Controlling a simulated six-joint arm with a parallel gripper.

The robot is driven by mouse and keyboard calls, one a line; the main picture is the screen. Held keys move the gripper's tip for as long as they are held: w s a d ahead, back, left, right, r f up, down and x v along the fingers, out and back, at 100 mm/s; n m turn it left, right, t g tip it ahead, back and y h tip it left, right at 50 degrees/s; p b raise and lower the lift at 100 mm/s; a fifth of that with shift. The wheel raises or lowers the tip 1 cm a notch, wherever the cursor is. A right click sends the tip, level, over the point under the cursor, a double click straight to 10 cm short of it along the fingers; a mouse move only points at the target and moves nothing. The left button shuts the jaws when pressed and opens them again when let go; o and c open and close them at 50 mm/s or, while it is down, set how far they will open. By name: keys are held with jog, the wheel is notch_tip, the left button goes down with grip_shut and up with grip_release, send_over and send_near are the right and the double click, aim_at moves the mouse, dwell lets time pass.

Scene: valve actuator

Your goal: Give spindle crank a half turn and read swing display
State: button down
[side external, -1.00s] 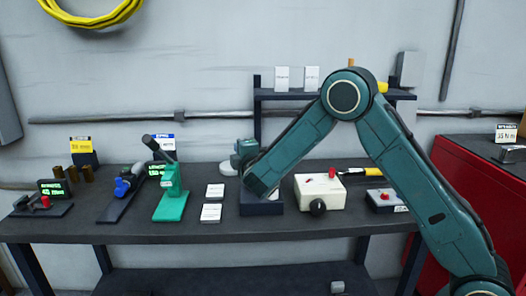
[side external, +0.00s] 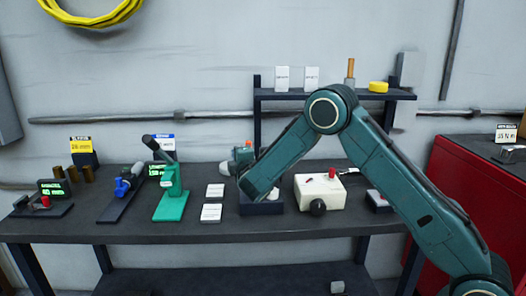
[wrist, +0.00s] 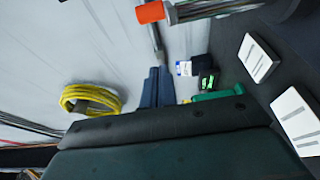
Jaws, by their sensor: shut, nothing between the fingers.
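My gripper (side external: 241,162) is at the end of my teal arm, low over the bench, mostly hidden behind my own forearm. It is shut and holds nothing. An orange-tipped metal rod (wrist: 185,12) crosses the top of the wrist view, and an orange tip (side external: 246,148) shows just above my wrist. It may be the spindle crank, but I cannot tell. A dark block (side external: 262,208) sits behind and below my forearm. A green-lit display (side external: 53,188) stands at far left and another (side external: 158,169) behind the green device. Their figures are too small to read surely.
A green lever device (side external: 171,200) and a blue clamp (side external: 124,186) stand left. White cards (side external: 212,212) lie beside the block. A cream box (side external: 319,193) with black knob and red button stands right. A raised shelf (side external: 290,94) is behind. Bench front is mostly clear.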

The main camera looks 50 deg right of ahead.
jog(key=w+d, duration=0.3)
jog(key=d, duration=0.2)
jog(key=shift+d, duration=0.4)
dwell(0.5)
jog(key=shift+s, duration=0.1)
jog(key=shift+s+d, duration=0.25)
jog(key=shift+d, duration=0.2)
jog(key=shift+w, duration=0.1)
jog(key=s+a, duration=0.4)
jog(key=a, duration=0.4)
jog(key=shift+s+a, duration=0.2)
jog(key=shift+s, duration=0.1)
dwell(0.9)
